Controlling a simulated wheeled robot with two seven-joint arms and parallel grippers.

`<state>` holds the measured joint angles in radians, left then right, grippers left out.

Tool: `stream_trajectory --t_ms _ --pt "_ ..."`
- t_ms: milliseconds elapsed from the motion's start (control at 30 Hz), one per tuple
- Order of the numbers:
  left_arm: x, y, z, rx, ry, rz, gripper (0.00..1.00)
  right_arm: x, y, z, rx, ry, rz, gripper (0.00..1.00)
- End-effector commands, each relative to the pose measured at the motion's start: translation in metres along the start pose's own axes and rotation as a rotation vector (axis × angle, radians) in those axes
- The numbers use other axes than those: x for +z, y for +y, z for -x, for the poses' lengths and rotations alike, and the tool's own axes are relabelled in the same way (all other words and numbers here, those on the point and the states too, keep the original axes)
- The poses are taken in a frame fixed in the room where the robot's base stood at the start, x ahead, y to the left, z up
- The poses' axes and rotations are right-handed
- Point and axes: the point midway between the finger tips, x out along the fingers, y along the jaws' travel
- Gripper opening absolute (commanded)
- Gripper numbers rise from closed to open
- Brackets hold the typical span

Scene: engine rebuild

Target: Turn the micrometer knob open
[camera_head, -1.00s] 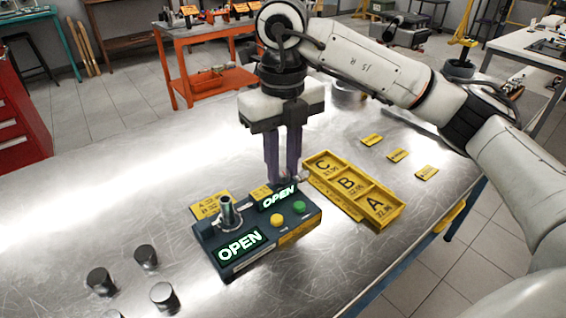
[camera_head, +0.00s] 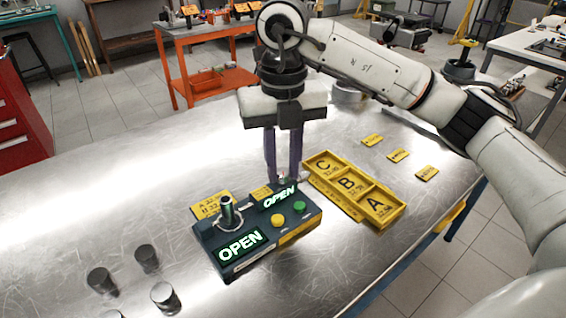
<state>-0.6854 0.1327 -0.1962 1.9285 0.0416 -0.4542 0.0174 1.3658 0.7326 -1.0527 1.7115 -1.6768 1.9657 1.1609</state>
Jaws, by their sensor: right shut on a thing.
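A dark gauge box (camera_head: 238,268) stands on the metal table, with two lit green "OPEN" signs, a yellow button (camera_head: 278,220) and a green button (camera_head: 299,207). An upright metal post with a ring (camera_head: 227,212) stands on its left part. My right gripper (camera_head: 283,178) points straight down at the back right end of the box, with its fingers close together. It is shut on the micrometer knob, which is mostly hidden by the fingers; a small bit of metal shows just right of them. My left gripper is out of view.
A yellow tray (camera_head: 327,186) with compartments C, B and A lies right of the box. Several dark cylinders (camera_head: 147,258) stand at the front left. Small yellow tags (camera_head: 397,155) lie at the back right. The table's left side is clear.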

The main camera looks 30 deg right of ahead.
Motion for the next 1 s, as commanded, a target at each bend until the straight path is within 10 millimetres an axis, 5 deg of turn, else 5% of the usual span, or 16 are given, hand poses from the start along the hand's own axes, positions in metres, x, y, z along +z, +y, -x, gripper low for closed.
stream_trajectory --t_ms 67,100,200,567,1000 --pt "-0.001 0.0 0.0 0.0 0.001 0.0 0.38 0.001 0.0 0.002 0.002 -0.005 -0.003 0.0" --pt "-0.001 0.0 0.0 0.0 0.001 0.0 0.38 0.001 0.0 0.002 0.002 -0.005 -0.003 0.29" --pt "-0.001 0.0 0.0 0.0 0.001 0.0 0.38 0.001 0.0 0.002 0.002 -0.004 -0.002 0.41" --pt "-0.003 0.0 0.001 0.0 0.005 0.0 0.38 0.001 0.0 0.007 0.002 -0.004 -0.001 0.41" --pt "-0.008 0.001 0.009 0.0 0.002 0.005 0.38 0.001 0.0 0.087 0.001 -0.006 -0.002 0.41"
